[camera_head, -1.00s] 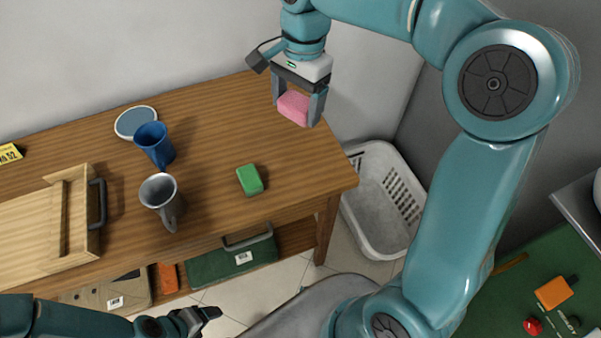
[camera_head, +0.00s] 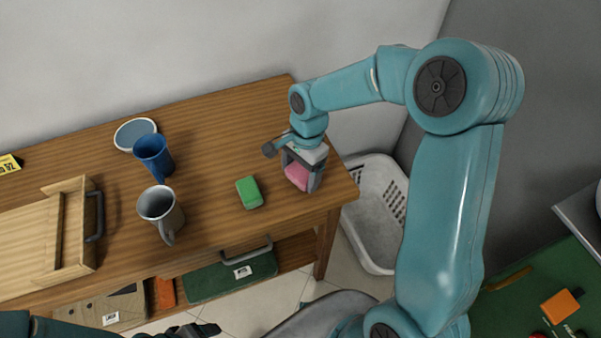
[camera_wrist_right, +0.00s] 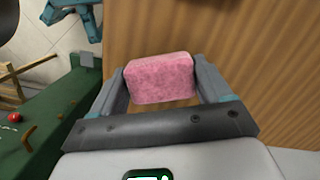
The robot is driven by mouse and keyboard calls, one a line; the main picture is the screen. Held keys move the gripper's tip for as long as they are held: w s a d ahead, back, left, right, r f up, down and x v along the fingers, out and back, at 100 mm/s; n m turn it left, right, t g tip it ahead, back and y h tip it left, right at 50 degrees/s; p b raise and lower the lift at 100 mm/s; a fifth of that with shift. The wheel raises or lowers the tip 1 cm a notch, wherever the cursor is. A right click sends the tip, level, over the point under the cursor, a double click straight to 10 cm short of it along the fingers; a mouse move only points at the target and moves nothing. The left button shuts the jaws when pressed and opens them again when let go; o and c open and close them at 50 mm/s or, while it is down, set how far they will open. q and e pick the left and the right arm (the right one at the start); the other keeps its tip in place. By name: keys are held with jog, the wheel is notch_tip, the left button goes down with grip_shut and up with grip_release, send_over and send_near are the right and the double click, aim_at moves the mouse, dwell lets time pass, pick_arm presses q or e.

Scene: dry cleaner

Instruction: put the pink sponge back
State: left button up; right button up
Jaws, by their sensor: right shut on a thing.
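The pink sponge (camera_head: 297,176) is between the fingers of my right gripper (camera_head: 300,182), which is shut on it. They are over the right end of the wooden table (camera_head: 215,125), close to the top; I cannot tell whether the sponge touches it. In the right wrist view the pink sponge (camera_wrist_right: 160,78) sits between both fingers with wood behind it. A green sponge (camera_head: 249,192) lies on the table to the left of the pink one. My left gripper (camera_head: 208,329) is at the bottom edge, partly cut off, and its jaws are unclear.
A blue cup (camera_head: 154,157), a grey mug (camera_head: 160,212) and a round blue-topped dish (camera_head: 135,134) stand left of the green sponge. A wooden tray with a handle (camera_head: 78,230) is further left. A white basket (camera_head: 375,210) stands on the floor right of the table.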

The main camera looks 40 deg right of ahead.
jog(key=shift+d+f, duration=0.1)
jog(key=shift+f, duration=0.65)
jog(key=shift+f+b, duration=0.2)
jog(key=shift+b, duration=0.1)
jog(key=o, duration=1)
jog(key=shift+w, duration=0.1)
jog(key=shift+c, duration=0.2)
jog(key=shift+r+p, duration=0.35)
jog(key=shift+r, duration=0.15)
notch_tip(320, 180, up, 12)
jog(key=d, duration=0.1)
jog(key=shift+d+f, duration=0.25)
jog(key=shift+d, duration=0.05)
